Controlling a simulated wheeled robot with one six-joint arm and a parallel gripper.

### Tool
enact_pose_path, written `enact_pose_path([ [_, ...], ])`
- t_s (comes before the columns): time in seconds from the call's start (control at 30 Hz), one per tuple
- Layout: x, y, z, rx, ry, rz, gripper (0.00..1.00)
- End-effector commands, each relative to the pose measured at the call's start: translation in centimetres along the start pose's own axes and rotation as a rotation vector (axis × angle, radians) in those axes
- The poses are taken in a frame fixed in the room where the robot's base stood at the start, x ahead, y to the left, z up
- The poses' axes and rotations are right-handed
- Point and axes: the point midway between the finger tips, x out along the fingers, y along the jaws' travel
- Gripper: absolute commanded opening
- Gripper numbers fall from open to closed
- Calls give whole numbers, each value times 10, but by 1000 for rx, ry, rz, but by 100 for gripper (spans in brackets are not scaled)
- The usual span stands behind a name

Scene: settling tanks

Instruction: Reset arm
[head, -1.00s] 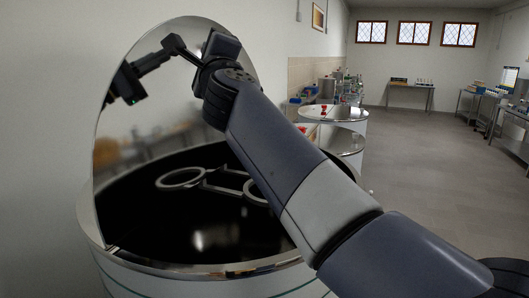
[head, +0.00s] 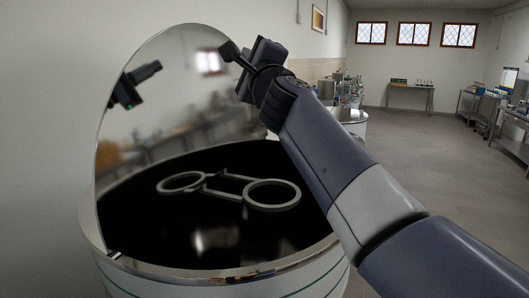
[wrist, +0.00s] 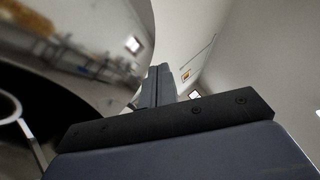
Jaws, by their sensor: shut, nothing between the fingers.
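My arm reaches from the lower right of the head view up over the open tank. My gripper (head: 233,55) is at the arm's far end, in front of the raised mirrored lid. In the wrist view my gripper (wrist: 158,72) shows its two fingers pressed together with nothing between them. It points upward toward the wall and ceiling. It appears clear of the lid, though the gap is hard to judge.
The tank (head: 325,250) has a dark interior with a grey two-ring holder (head: 272,207) inside. Its mirrored lid (head: 165,95) stands raised behind. A work table (head: 410,86) stands by the far wall. The floor (head: 430,150) at right is clear.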

Motion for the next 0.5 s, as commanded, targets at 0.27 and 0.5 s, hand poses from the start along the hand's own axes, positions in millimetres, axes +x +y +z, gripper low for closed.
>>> enact_pose_path([
  [0.27,-25,-1,-26,-2,2,-2,0],
  [0.5,-48,2,-49,-1,0,-2,0],
])
